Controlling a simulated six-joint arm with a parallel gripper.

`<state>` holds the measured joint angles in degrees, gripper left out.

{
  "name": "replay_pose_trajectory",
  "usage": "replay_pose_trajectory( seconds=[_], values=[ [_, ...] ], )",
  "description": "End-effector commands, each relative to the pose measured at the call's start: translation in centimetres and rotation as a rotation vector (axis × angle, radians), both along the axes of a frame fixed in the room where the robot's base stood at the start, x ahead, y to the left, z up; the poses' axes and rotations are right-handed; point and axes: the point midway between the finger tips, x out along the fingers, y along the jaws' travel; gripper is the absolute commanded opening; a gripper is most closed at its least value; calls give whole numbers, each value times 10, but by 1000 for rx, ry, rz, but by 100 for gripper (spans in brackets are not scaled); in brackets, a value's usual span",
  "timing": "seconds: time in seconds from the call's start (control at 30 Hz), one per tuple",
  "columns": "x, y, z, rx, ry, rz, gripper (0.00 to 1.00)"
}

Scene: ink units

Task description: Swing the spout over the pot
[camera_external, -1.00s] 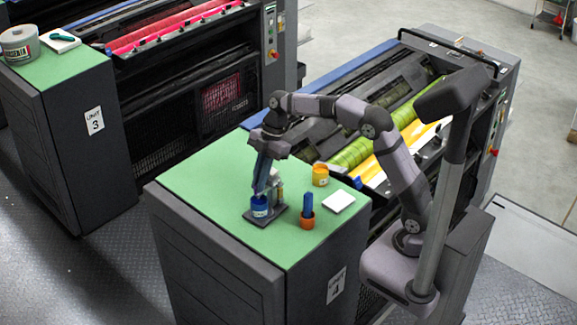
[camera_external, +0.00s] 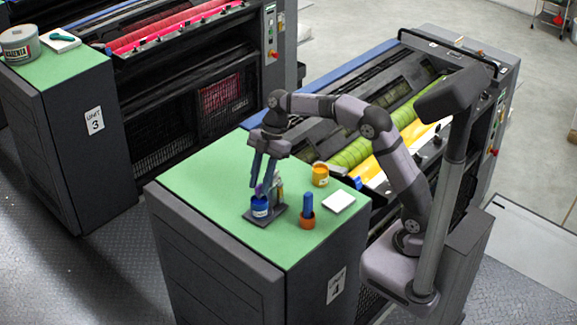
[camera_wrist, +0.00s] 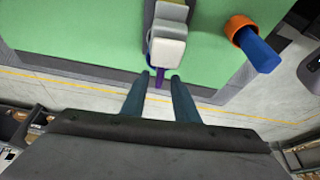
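A small dispenser with a pale body (camera_external: 278,186) stands on a dark base plate (camera_external: 279,216). Its purple spout (camera_external: 260,189) shows just above the blue pot (camera_external: 260,207) in the external view and appears to be over it. In the wrist view the pale dispenser head (camera_wrist: 168,40) is at the top middle, and the purple spout (camera_wrist: 160,80) points toward me between my fingertips. My gripper (camera_external: 260,184) is open, its two fingers apart, close above the pot. It also shows in the wrist view (camera_wrist: 160,75).
An orange cup (camera_external: 307,221) with a blue handle (camera_external: 308,203) stands right of the base plate. A yellow jar (camera_external: 320,175) and a white pad (camera_external: 339,202) are farther right. The green top (camera_external: 205,185) is clear on the left.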

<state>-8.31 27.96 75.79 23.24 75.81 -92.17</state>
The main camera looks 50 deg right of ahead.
Motion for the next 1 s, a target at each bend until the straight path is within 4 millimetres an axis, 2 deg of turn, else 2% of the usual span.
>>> replay_pose_trajectory(
  seconds=[0.27,0.7,1.0],
  values=[
    [1,-4,8,0,-1,-2,27],
    [2,-25,58,0,-1,-2,27],
    [2,-28,68,0,0,-1,27]
  ],
)
